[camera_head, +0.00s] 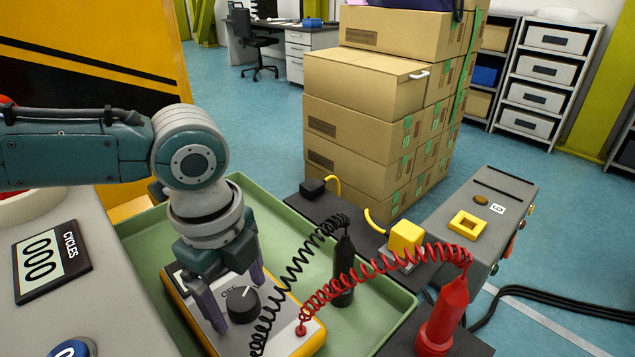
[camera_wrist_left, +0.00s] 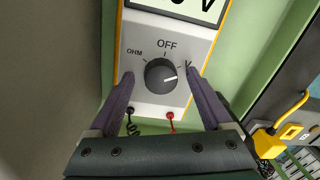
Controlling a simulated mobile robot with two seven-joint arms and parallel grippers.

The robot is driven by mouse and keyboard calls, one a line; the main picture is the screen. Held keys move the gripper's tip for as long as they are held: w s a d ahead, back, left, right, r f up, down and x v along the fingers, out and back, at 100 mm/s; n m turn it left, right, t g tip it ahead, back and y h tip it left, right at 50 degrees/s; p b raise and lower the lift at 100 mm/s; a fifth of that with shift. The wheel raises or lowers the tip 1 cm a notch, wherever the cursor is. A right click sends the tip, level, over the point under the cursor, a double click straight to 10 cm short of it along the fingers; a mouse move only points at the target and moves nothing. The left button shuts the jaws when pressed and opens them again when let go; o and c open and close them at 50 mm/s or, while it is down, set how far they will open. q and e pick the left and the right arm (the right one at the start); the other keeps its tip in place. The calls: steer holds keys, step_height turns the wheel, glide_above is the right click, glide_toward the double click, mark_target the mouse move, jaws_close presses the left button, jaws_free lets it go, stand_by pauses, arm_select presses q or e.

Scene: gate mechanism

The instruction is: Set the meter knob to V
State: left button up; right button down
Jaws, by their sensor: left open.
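The yellow-edged meter (camera_head: 300,340) lies in a green tray, its lower part partly behind a coiled black lead. Its round black knob (camera_head: 243,305) also shows in the left wrist view (camera_wrist_left: 158,72), below the labels OHM, OFF and V. The knob's white mark points right and slightly up, close to V. The meter's display (camera_wrist_left: 185,8) is cut off at the top but shows a V. My left gripper (camera_head: 236,298) is open, its fingers on either side of the knob with gaps between. My right gripper is not in view.
A black probe (camera_head: 344,272) and a red probe (camera_head: 446,318) stand right of the meter, with coiled leads arching over it. The green tray's rim (camera_head: 385,325) surrounds the meter. A CYCLES counter (camera_head: 48,262) is at left. A yellow connector (camera_head: 405,238) and stacked boxes (camera_head: 362,85) are beyond.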

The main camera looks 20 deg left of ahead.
mark_target(236, 302)
arm_select(q)
step_height(236, 302, up, 10)
steer(key=p, duration=0.2)
steer(key=shift+s+p, duration=0.3)
steer(key=shift+f, duration=0.1)
